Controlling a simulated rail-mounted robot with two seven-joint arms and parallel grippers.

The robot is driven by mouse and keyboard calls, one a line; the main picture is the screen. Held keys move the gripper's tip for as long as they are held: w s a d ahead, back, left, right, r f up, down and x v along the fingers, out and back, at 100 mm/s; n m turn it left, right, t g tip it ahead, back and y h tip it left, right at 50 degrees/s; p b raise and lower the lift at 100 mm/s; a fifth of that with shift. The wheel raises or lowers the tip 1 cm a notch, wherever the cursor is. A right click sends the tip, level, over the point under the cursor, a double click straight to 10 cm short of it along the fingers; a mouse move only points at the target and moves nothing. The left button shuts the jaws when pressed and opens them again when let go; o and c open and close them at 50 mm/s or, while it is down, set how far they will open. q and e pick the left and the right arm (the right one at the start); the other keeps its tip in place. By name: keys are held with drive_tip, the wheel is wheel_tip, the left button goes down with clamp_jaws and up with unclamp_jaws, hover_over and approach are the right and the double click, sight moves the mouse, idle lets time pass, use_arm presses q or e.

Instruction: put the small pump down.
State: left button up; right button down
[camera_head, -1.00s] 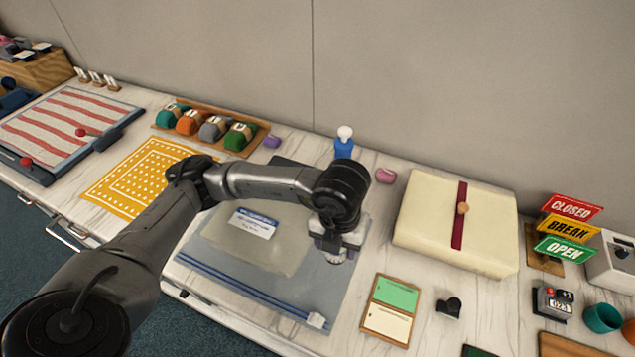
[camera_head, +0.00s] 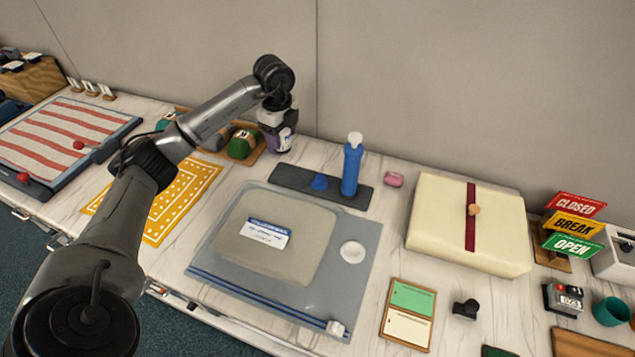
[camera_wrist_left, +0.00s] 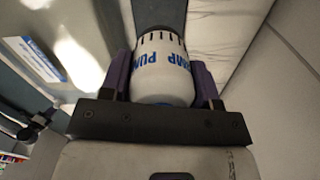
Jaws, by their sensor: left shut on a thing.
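The small pump (camera_wrist_left: 163,68) is a white cylinder with blue PUMP lettering and dark slots at its far end. In the left wrist view it sits between the purple-sided fingers of my left gripper (camera_wrist_left: 163,88), which is shut on it. In the head view my left gripper (camera_head: 278,138) is at the back of the counter, left of the dark tray (camera_head: 290,181) and near the green domed item (camera_head: 242,144). The gripper mostly hides the pump there, and I cannot tell whether it touches the counter. My right gripper is out of view.
In front lies a clear grey bag (camera_head: 366,235) with a white disc (camera_head: 352,251). A cream block (camera_head: 440,225) is to the right.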

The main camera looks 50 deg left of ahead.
use_arm(q)
drive_tip(key=shift+w+d+f, duration=0.1)
drive_tip(key=shift+f, duration=0.3)
wheel_tip(320, 180, down, 6)
drive_tip(key=shift+r+p, duration=0.2)
drive_tip(key=shift+p, duration=0.4)
wheel_tip(320, 180, down, 3)
drive_tip(key=shift+f+n+p, duration=0.15)
drive_tip(key=shift+n+p, duration=0.15)
drive_tip(key=shift+p, duration=0.1)
drive_tip(key=shift+f, duration=0.15)
drive_tip(key=shift+f, duration=0.2)
drive_tip(key=o, duration=1)
drive_tip(key=shift+o, duration=0.2)
drive_tip(key=shift+r, duration=0.1)
